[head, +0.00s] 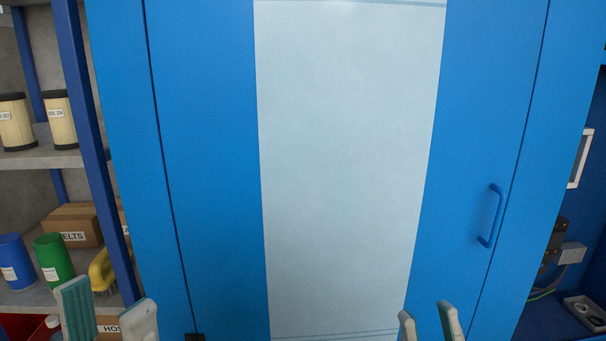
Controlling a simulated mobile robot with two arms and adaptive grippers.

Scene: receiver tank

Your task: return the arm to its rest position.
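My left gripper (108,312) shows at the bottom left, its two pale fingertips spread apart with nothing between them. It is in front of the shelf's lower boxes. My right gripper (428,326) shows at the bottom right, its fingertips apart and empty, in front of the blue cabinet door (475,130). Only the fingertips of both grippers are in view; the rest of both arms is below the picture.
A blue-framed shelf (40,158) at the left holds filter cylinders (60,122), a cardboard box (74,226), a blue can (16,262) and a green can (54,258). The closed door has a pale panel (345,150) and a blue handle (496,215). An open bay with electrical parts (572,252) is at the right.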

